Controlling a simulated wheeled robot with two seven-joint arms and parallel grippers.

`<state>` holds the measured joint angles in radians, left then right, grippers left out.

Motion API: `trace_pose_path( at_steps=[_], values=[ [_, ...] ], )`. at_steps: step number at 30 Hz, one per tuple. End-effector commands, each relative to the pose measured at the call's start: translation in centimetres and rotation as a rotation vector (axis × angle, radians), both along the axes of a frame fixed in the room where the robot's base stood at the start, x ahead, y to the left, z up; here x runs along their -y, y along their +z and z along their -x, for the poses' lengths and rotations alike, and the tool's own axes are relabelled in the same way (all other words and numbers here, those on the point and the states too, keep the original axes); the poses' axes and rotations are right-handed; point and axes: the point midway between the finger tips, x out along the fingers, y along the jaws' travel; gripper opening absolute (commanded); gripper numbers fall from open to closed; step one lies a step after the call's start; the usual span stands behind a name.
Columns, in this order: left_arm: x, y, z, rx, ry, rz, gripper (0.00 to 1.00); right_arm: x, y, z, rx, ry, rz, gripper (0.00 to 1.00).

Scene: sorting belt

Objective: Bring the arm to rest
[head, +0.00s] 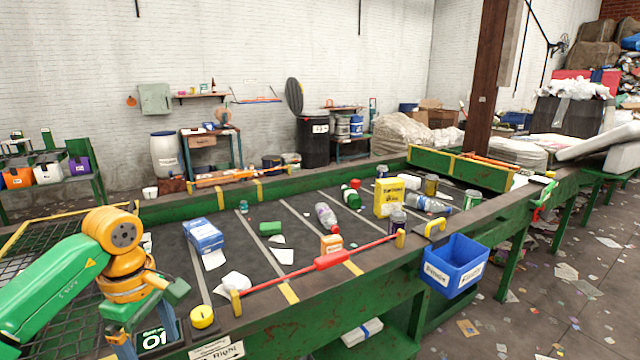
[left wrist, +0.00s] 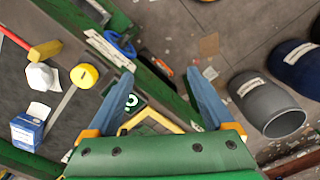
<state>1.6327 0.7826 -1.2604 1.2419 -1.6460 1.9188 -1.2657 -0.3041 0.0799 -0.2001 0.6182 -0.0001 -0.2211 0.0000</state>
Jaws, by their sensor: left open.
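My left arm (head: 45,285), green and orange, comes in from the left in the head view, with its wrist over the belt's near left corner. My left gripper (left wrist: 161,75) is open in the left wrist view, its two blue fingers wide apart with nothing held between them. The fingertips are hard to make out in the head view. My right gripper is in neither view.
The belt carries a blue box (head: 203,236), white crumpled paper (head: 232,283), a yellow box (head: 391,197) and several bottles. A yellow button (head: 202,317) sits on the near edge. A blue bin (head: 456,265) hangs on the front. A grey bin (left wrist: 265,105) stands on the floor.

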Motion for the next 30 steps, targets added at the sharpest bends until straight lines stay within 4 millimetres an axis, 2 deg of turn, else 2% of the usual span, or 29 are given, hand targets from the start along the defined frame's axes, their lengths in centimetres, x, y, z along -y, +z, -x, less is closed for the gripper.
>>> trace_pose_path(
  at_steps=[5,11,14,17,19,21,23,24,25,26,27,29,30],
  values=[
    [2.6,-1.6,-0.5,-0.008,0.022,0.109,0.86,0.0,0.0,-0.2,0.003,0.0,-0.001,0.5],
    [7.0,-3.9,-1.1,-0.035,0.085,0.301,0.86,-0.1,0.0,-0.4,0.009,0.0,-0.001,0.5],
    [10.2,-5.1,-1.4,-0.066,0.151,0.446,0.86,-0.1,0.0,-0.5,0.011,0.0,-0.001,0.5],
    [14.4,-6.5,-1.8,-0.13,0.278,0.653,0.86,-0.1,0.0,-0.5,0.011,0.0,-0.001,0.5],
    [17.8,-7.3,-2.3,-0.205,0.43,0.842,0.86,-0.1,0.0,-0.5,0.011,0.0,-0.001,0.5],
    [20.6,-8.0,-3.3,-0.311,0.647,1.047,0.86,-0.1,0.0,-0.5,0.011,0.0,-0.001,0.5],
    [22.2,-9.1,-4.6,-0.432,0.909,1.23,0.86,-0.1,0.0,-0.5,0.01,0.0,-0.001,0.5],
    [22.4,-10.5,-5.7,-0.533,1.139,1.351,0.86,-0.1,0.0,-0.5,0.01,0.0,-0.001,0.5],
    [22.0,-12.2,-6.6,-0.618,1.351,1.435,0.86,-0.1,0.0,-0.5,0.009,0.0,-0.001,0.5],
    [21.0,-14.7,-7.3,-0.709,1.598,1.507,0.86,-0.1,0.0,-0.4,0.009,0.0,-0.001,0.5],
    [19.0,-18.5,-7.5,-0.81,1.921,1.565,0.86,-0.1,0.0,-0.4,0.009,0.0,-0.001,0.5],
    [16.2,-24.0,-6.4,-0.908,2.324,1.587,0.86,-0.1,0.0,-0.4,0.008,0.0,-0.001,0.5],
    [14.5,-27.6,-4.8,0.943,-2.545,-1.556,0.86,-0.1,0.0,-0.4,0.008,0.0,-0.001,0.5]
  ],
)
